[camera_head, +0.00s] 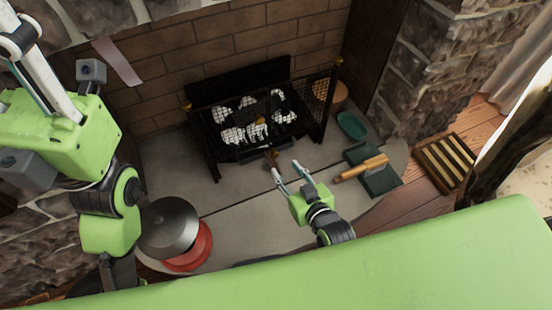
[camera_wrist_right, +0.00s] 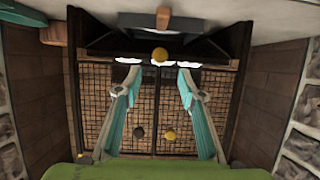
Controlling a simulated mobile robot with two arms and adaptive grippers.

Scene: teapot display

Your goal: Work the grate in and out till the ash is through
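The black grate (camera_head: 244,153) stands in the brick fireplace, with white and grey lumps (camera_head: 234,134) in it. A small brownish knob (camera_head: 271,156) shows at its front. My right gripper (camera_head: 286,166) is open just in front of the grate, fingers pointing towards it. In the right wrist view its two fingers (camera_wrist_right: 157,67) are spread, with a round brass knob (camera_wrist_right: 160,54) seen between the tips. I cannot tell whether they touch it. My left arm comes in at the left, but its gripper does not show.
A mesh door (camera_head: 318,106) stands open at the fireplace's right side. A green dish (camera_head: 352,125), a wooden-handled brush (camera_head: 362,168) on a dark green pan (camera_head: 376,184), and a slatted wooden box (camera_head: 445,163) lie to the right. A grey lid-like disc (camera_head: 169,227) and red round base (camera_head: 190,250) stand at lower left.

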